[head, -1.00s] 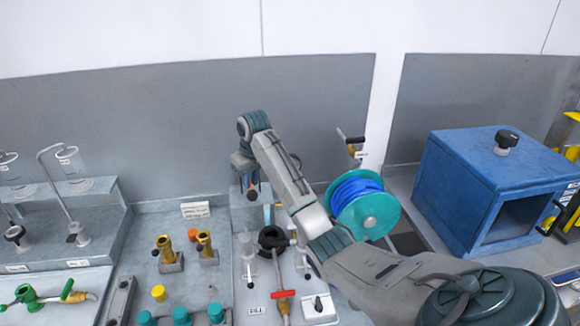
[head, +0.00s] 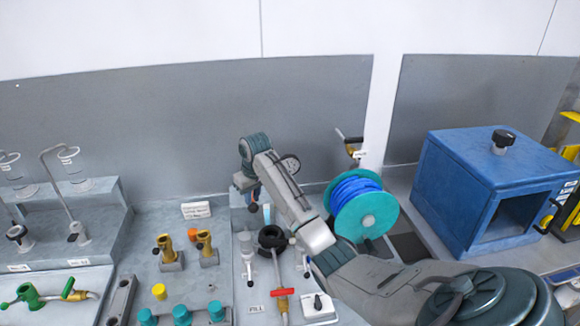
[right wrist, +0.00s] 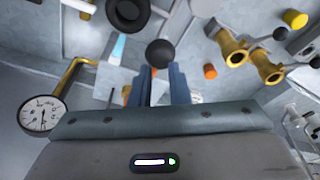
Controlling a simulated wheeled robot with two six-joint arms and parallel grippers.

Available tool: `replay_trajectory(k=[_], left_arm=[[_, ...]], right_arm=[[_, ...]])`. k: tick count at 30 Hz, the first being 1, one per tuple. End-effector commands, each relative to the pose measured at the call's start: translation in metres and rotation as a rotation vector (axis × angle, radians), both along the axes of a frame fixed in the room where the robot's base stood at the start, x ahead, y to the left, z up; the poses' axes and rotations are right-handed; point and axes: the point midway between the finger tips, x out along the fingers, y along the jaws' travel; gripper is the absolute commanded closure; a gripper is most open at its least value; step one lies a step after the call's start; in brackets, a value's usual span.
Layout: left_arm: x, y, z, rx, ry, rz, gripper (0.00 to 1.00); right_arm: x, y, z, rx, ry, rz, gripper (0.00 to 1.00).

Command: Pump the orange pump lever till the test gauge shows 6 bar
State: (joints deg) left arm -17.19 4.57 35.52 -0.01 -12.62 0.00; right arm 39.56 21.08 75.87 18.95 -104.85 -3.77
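My right gripper (head: 252,195) points down at the far edge of the bench, with a small orange part of the pump lever (head: 253,208) at its tips. In the right wrist view its blue fingers (right wrist: 160,72) stand a narrow gap apart, with a round black knob (right wrist: 159,53) at their tips; they look closed on the lever. The lever's lower part is hidden. The round white gauge (right wrist: 42,116) sits on a brass pipe; its dark needle points roughly downward in that view, and the figures are too small to read. My left gripper is not in view.
A black ring (head: 271,237) and a red-handled valve (head: 283,292) lie in front of the gripper. Brass fittings (head: 205,248) stand to the left.

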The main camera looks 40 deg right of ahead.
Motion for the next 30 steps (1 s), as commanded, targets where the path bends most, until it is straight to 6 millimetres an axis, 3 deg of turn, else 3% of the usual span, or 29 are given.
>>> replay_trajectory(k=[1, 12, 16, 19, 21, 30], left_arm=[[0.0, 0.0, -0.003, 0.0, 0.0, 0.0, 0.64], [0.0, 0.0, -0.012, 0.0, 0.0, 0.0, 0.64], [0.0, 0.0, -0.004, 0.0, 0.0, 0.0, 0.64], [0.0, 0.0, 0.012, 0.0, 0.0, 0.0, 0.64], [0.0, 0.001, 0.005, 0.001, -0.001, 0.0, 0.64], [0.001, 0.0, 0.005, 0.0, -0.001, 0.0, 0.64]], right_arm=[[-0.002, 0.0, -0.016, -0.001, 0.008, -0.001, 0.87], [-0.005, 0.0, -0.075, -0.003, 0.006, -0.004, 0.87], [-0.004, 0.0, -0.062, -0.004, 0.004, -0.004, 0.87], [-0.001, -0.002, -0.036, -0.004, 0.001, -0.004, 0.87], [0.001, -0.003, -0.024, -0.005, -0.002, -0.003, 0.87], [0.007, -0.007, 0.046, -0.003, -0.001, -0.003, 0.87]])
